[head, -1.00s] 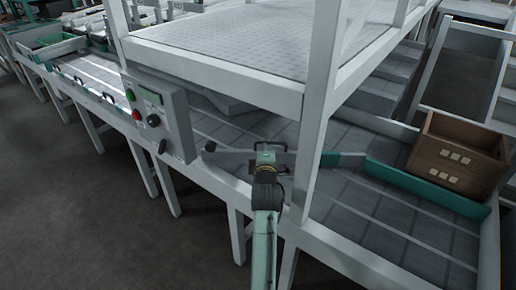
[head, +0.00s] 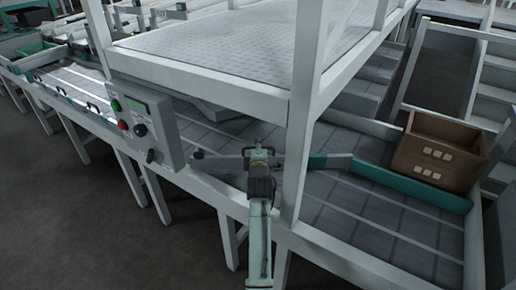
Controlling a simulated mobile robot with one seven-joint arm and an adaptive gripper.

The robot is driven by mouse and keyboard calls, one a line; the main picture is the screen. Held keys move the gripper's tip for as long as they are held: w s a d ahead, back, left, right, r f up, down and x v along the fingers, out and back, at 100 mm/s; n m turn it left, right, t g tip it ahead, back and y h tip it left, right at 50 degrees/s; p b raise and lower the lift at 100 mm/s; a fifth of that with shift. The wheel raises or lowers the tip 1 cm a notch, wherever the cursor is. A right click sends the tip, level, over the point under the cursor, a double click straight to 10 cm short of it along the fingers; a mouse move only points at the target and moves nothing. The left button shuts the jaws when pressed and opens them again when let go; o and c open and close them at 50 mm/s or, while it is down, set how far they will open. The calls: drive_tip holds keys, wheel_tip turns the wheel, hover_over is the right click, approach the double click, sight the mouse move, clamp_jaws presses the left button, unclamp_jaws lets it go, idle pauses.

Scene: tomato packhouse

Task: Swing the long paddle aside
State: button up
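The long paddle (head: 222,156) is a thin bar lying low across the grey conveyor, roughly left to right in the head view. Its left end is a dark knob near the control box. My gripper and a white post hide its middle, and a teal stretch (head: 328,161) shows right of the post, close to the end of the teal side guide. My gripper (head: 260,152) is at the paddle's middle, seen from behind. I cannot tell whether it touches the paddle or whether its fingers are open or shut.
A control box (head: 148,125) with buttons hangs left of my gripper. A brown crate (head: 438,152) sits at the conveyor's right end, behind the teal guide (head: 410,184).

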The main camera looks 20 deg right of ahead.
drive_tip(key=shift+c, duration=0.2)
clamp_jaws()
idle(0.6)
